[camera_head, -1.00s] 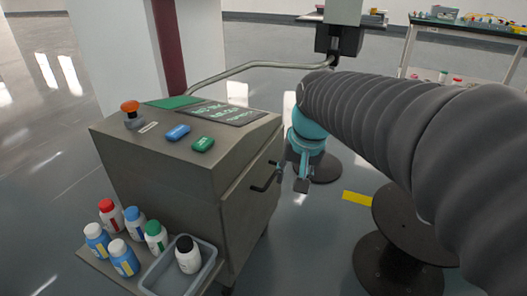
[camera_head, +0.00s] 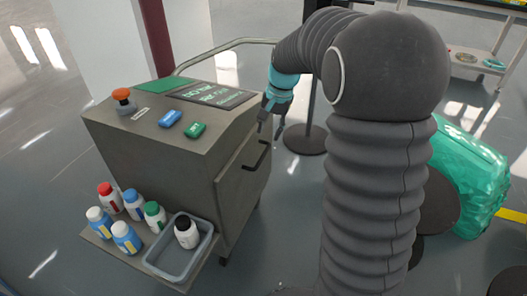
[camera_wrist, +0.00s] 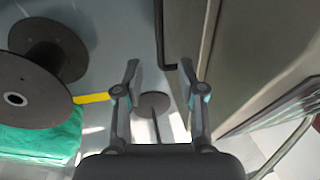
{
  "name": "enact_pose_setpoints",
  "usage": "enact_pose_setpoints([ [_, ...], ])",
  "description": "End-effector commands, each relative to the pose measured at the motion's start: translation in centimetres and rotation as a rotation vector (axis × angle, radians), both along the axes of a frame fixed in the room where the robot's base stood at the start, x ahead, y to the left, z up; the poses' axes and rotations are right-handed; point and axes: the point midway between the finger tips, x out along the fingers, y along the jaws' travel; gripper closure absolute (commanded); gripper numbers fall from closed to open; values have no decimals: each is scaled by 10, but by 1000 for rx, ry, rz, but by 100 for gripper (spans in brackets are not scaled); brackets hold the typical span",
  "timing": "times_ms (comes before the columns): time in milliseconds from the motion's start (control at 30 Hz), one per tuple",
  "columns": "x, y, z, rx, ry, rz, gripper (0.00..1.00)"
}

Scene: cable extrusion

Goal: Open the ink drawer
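A grey machine cabinet (camera_head: 150,165) stands at left in the head view. The drawer front (camera_head: 232,190) on its right face looks flush with the body. A black bar handle (camera_head: 265,156) stands out from that front. My gripper (camera_head: 271,122) is beside the front, just above the handle in the head picture. In the wrist view my gripper (camera_wrist: 160,67) is open and empty, with its two fingers apart. The black handle (camera_wrist: 160,35) shows ahead between the finger lines, closer to the right finger. It does not appear gripped; its exact distance from the fingers is unclear.
Several bottles and a grey bin (camera_head: 160,268) sit on a low shelf at the cabinet's front. A dark spool (camera_wrist: 45,75) and a green wrapped bundle (camera_head: 468,185) lie on the far side of my arm. A metal rail (camera_head: 225,48) runs behind the cabinet.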

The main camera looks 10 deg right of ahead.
Motion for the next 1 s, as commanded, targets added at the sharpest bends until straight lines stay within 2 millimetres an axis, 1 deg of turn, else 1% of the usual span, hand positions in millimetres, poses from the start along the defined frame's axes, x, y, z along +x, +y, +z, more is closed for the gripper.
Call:
enact_pose_setpoints([
  [33,0,2,-11,1,5,1,61],
  [300,6,10,-60,1,4,1,61],
  [500,9,14,-85,0,2,1,61],
  [700,10,15,-96,0,0,1,61],
  [967,11,15,-97,0,0,1,61],
  [1000,11,15,-97,0,0,1,66],
])
